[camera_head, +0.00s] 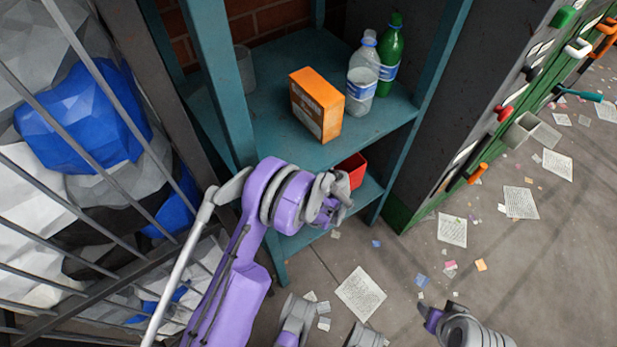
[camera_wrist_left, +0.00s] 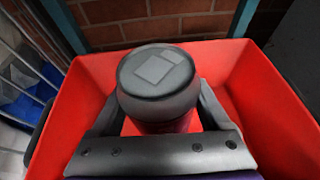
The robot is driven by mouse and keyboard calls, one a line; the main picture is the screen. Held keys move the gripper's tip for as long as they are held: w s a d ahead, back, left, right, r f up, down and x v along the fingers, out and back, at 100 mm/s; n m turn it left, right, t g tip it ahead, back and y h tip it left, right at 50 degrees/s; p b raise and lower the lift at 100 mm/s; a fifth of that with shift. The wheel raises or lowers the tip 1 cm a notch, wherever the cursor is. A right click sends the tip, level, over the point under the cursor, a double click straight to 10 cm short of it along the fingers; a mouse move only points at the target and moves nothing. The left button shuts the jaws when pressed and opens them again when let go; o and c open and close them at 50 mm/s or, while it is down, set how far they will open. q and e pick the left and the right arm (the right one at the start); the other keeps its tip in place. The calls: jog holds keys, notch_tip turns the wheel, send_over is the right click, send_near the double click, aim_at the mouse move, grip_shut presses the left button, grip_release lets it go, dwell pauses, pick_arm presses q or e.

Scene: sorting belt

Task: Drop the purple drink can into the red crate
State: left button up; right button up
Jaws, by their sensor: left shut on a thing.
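A can with a grey end (camera_wrist_left: 157,80) is between the fingers of my left gripper in the left wrist view. A narrow strip of its dark purplish side shows below the end. The left gripper (camera_wrist_left: 160,125) is shut on it. The red crate's walls (camera_wrist_left: 85,95) surround the can on the left, right and far sides, so the can is over or inside the crate; its height above the crate's floor is unclear. In the head view the red crate (camera_head: 354,168) shows only partly on the lower shelf, behind my left wrist, which hides the can.
The teal shelf (camera_head: 270,110) holds an orange box (camera_head: 316,103), a clear bottle (camera_head: 362,75), a green bottle (camera_head: 389,55) and a grey cup (camera_head: 245,70). A barred cage with blue and white bags (camera_head: 85,120) stands at left. Papers (camera_head: 360,293) litter the floor.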

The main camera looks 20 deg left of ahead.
pick_arm(q)
jog(key=o, duration=1.2)
jog(key=shift+c, duration=0.2)
jog(key=p+v, duration=0.1)
jog(key=v, duration=1)
jog(key=shift+f, duration=0.1)
